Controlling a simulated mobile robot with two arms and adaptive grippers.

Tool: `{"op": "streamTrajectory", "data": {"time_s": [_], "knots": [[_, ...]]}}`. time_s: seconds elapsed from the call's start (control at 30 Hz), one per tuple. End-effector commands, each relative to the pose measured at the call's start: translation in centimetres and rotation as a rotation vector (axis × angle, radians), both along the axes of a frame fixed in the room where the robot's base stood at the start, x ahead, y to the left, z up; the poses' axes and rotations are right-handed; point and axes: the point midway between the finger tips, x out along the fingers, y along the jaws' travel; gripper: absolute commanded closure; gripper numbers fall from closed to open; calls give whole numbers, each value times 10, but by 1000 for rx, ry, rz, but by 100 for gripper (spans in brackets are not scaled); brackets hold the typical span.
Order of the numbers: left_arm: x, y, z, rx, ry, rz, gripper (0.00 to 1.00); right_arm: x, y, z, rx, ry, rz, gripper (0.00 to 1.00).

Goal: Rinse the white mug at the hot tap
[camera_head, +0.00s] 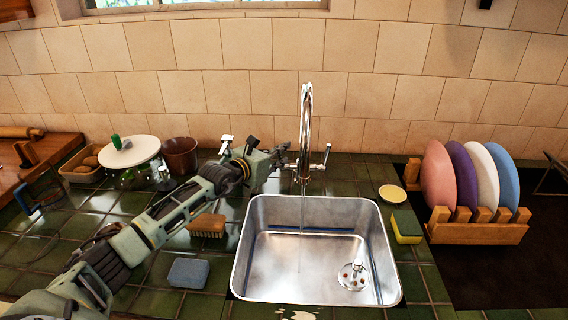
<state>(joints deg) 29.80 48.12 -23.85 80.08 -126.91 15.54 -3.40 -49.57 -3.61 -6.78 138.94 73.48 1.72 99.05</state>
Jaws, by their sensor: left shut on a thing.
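The chrome tap (307,110) stands behind the steel sink (385,270), its spout arching over the basin. A thin stream of water seems to fall from it into the sink. My left gripper (282,157) reaches in from the left and is shut at the left side of the tap, on what looks like its left handle, mostly hidden by the fingers. The tap's right lever (326,156) is free. I cannot make out a white mug. A small pale patch shows at the bottom edge below the sink, too cut off to identify. My right gripper is not in view.
A dish rack (478,233) with several plates stands right. A yellow-green sponge (407,226) and small dish (392,194) sit beside the sink. Left are a brush (207,225), a blue-grey sponge (188,273), a brown pot (180,155) and a white round board (130,152).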

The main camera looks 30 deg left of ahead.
Motion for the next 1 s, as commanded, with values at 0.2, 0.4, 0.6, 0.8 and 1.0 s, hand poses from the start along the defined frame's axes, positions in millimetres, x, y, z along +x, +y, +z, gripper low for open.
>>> {"op": "streamTrajectory", "data": {"time_s": [0.2,0.4,0.6,0.8,1.0], "knots": [[-1,0,1,11,-25,2,100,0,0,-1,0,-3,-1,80],[-1,0,1,11,-25,2,90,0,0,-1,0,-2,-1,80],[-1,0,1,9,-24,2,72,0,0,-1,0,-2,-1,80],[-1,0,1,7,-23,2,71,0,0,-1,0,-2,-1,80],[-5,0,0,6,-21,1,71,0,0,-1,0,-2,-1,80]]}}
